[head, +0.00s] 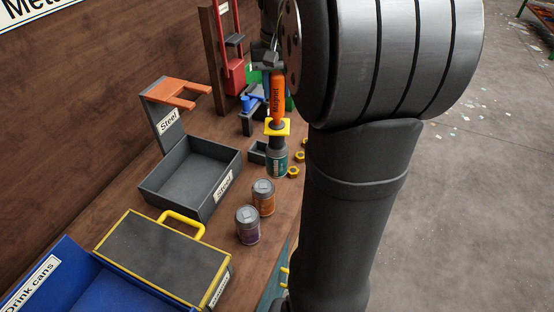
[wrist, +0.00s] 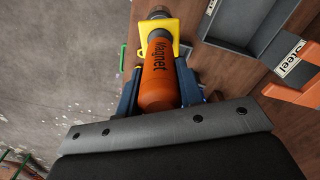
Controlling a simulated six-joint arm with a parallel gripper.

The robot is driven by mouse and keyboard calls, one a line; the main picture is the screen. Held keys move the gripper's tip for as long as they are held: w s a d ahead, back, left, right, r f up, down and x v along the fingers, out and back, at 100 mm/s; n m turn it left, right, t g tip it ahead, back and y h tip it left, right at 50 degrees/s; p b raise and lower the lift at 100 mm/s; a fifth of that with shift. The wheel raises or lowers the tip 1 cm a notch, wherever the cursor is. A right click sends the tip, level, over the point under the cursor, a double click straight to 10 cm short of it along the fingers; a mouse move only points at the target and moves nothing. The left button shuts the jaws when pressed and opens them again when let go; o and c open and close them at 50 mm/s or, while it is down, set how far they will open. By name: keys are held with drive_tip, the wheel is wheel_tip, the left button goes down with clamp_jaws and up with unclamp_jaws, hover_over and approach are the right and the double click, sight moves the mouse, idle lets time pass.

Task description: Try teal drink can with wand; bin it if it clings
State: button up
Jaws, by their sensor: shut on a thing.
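My gripper (head: 268,68) is shut on the orange wand (head: 277,94), which is labelled "Magnet" and points down. A yellow plate (head: 285,129) sits around the wand below the handle. The teal drink can (head: 277,164) is upright directly under the wand's dark tip in the head view. The tip looks to be at the can's top; I cannot tell whether the can clings or is clear of the table. In the wrist view the wand (wrist: 157,85) lies between my fingers, and the can is not clearly seen.
A grey steel bin (head: 147,185) stands left of the can, with an orange fork holder (head: 180,93) behind it. An orange can (head: 263,198) and a purple can (head: 248,226) stand in front. Several yellow nuts (head: 293,172) lie nearby. A blue drink cans bin (head: 58,257) is front left, beside a yellow-edged box (head: 212,262).

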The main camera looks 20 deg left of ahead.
drive_tip(key=shift+r, duration=0.1)
idle(0.4)
drive_tip(key=shift+r, duration=5.25)
drive_tip(key=s+a, duration=0.3)
drive_tip(key=a, duration=1.2)
drive_tip(key=shift+a, duration=0.25)
drive_tip(key=shift+f, duration=0.1)
wheel_tip(320, 180, down, 7)
drive_tip(key=a, duration=0.1)
